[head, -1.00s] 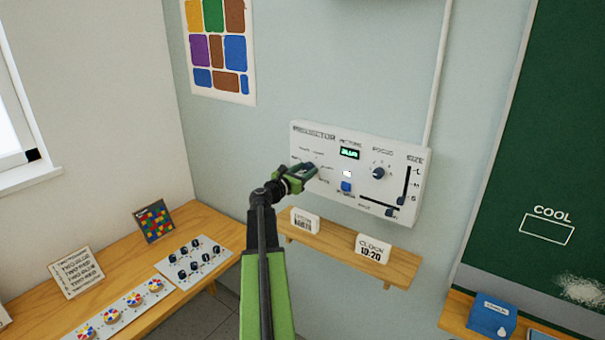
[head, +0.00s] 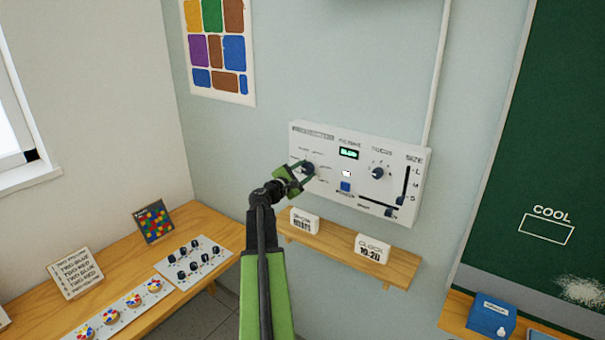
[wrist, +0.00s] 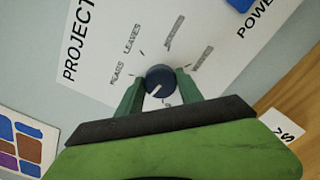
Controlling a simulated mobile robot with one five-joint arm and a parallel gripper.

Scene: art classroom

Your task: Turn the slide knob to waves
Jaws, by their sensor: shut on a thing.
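The slide knob (head: 307,168) is a dark blue round knob at the left of the white projector panel (head: 410,172) on the wall. In the wrist view the knob (wrist: 160,79) sits between the two green fingers of my gripper (wrist: 160,88), which is shut on it. A white pointer line on the knob faces lower left in that view. Labels fan around it; "PEARS" and "LEAVES" can be read, the others are too blurred, so I cannot tell which is waves. In the head view my gripper (head: 303,171) reaches the knob from below left.
The panel also has a small lit green display (head: 348,153), a focus knob (head: 377,173), a blue power button (head: 346,186) and two black sliders at the right. A wooden shelf (head: 340,255) with two white signs lies below. A bench with switches stands left.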

